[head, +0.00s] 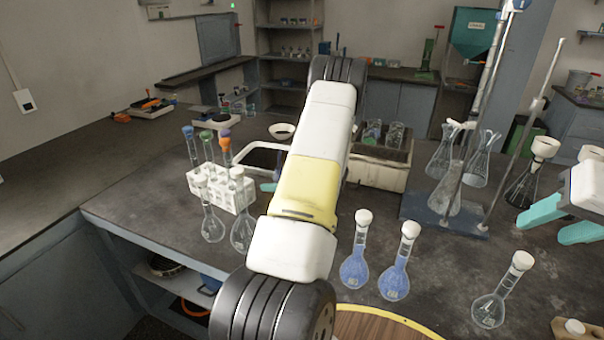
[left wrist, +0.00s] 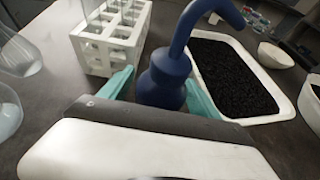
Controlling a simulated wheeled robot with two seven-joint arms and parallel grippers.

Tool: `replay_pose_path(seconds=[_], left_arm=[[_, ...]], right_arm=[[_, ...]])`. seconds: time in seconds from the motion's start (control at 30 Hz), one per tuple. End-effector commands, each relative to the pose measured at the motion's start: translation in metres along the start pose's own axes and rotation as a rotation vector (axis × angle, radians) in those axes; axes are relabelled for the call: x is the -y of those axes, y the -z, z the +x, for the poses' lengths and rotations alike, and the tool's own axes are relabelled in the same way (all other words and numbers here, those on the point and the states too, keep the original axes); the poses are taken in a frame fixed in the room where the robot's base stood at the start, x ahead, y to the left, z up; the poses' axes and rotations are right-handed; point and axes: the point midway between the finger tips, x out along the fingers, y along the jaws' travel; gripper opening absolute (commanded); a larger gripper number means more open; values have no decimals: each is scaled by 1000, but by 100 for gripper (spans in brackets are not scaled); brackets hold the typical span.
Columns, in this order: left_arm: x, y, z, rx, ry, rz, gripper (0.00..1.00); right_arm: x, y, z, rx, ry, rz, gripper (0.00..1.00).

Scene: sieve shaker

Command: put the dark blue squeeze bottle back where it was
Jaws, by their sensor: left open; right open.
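The dark blue squeeze bottle (left wrist: 166,82) stands upright on the dark bench in the left wrist view, its bent spout rising to the top edge. My left gripper (left wrist: 158,92) is open, with one teal finger on each side of the bottle's body; I cannot tell whether they touch it. In the head view my left arm hides the bottle, and only a bit of a teal finger (head: 268,187) shows. My right gripper (head: 552,224) is open and empty above the bench at the right.
A white rack (head: 222,190) stands left of the bottle, and a white tray (left wrist: 284,108) of black granules right of it. A stand with clear flasks (head: 444,217) is at the right.

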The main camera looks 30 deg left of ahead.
Motion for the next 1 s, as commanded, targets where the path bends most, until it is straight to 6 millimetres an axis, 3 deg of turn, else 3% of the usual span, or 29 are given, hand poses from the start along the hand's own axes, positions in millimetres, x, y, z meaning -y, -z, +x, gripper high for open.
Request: replay_pose_path(seconds=[0.17,0.4,0.6,1.0], left_arm=[[2,0,-27,-1,4,0,72],[1,-1,-80,0,4,-1,72],[1,0,-110,0,2,-1,72],[0,0,-120,0,0,-1,72]], right_arm=[[0,0,0,0,0,0,46],[0,0,0,0,0,0,46],[0,0,0,0,0,0,46],[0,0,0,0,0,0,46]])
